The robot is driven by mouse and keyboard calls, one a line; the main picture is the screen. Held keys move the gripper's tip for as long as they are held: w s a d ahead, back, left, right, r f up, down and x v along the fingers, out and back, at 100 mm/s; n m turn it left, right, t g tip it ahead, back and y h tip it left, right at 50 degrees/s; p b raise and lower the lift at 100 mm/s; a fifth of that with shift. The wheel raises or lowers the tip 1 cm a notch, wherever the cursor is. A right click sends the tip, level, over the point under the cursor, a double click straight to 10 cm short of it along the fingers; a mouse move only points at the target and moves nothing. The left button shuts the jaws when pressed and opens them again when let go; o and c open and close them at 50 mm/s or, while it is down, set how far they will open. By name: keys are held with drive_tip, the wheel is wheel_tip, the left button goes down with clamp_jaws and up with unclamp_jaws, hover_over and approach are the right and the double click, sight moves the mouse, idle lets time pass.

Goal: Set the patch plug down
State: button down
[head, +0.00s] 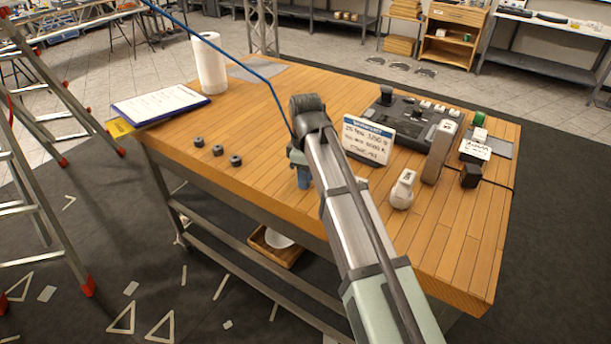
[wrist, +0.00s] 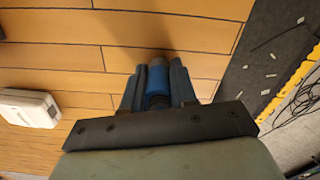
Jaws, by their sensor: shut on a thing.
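The blue patch plug (wrist: 157,78) is between the two fingers of my gripper (wrist: 156,82) in the wrist view, with wooden table top behind it. In the head view the blue plug (head: 304,180) shows below my gripper (head: 300,168), near the table's front edge. My gripper is shut on it. A blue cable (head: 262,75) runs from the upper left down to my wrist. My arm hides part of the table around the plug, and I cannot tell whether the plug touches the wood.
The wooden table (head: 270,118) has three small dark knobs (head: 217,151) at front left, a clipboard (head: 160,104) and a paper roll (head: 209,62). A labelled sign (head: 367,142), a black console (head: 412,122) and a white dispenser (head: 403,190) stand to the right. Ladders stand at left.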

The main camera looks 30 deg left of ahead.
drive_tip(key=shift+f, duration=0.15)
drive_tip(key=c, duration=0.9)
unclamp_jaws()
wheel_tip(320, 180, up, 12)
drive_tip(key=shift+r, duration=0.2)
